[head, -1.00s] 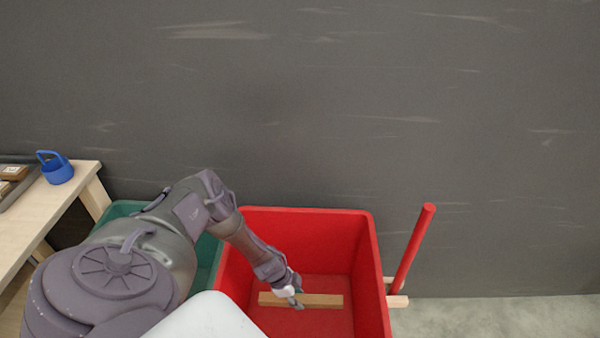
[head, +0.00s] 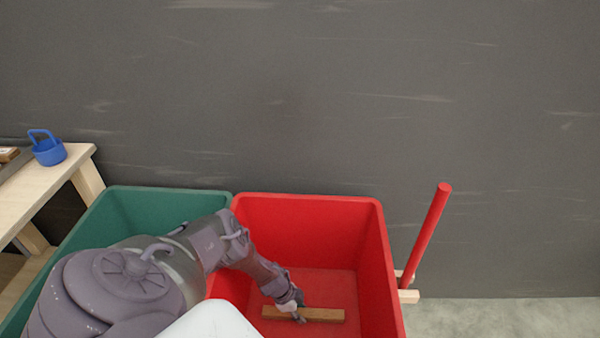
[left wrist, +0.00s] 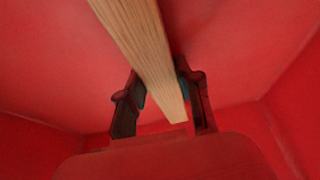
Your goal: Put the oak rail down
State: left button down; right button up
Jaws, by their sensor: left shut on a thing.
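The oak rail (head: 325,314) is a short, straight wooden bar inside the red bin (head: 372,225). My left gripper (head: 299,315) reaches down into the bin and is shut on the rail left of its middle. In the left wrist view the oak rail (left wrist: 140,45) runs between the two dark fingers (left wrist: 163,92), with red bin walls all around. I cannot tell whether the rail touches the bin floor. My right gripper is not in view.
A green bin (head: 160,200) stands left of the red one, partly behind my left arm. A grey wall is behind.

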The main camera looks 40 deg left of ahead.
pick_arm(q)
jog(key=shift+f, duration=0.15)
jog(key=c, duration=0.8)
grip_release()
jog(key=shift+o, duration=0.2)
jog(key=shift+r, duration=0.35)
jog(key=p+v, duration=0.5)
jog(key=v, duration=0.6)
jog(key=shift+a+r+p, duration=0.15)
jog(key=shift+r+p, duration=0.1)
jog(key=shift+p, duration=0.1)
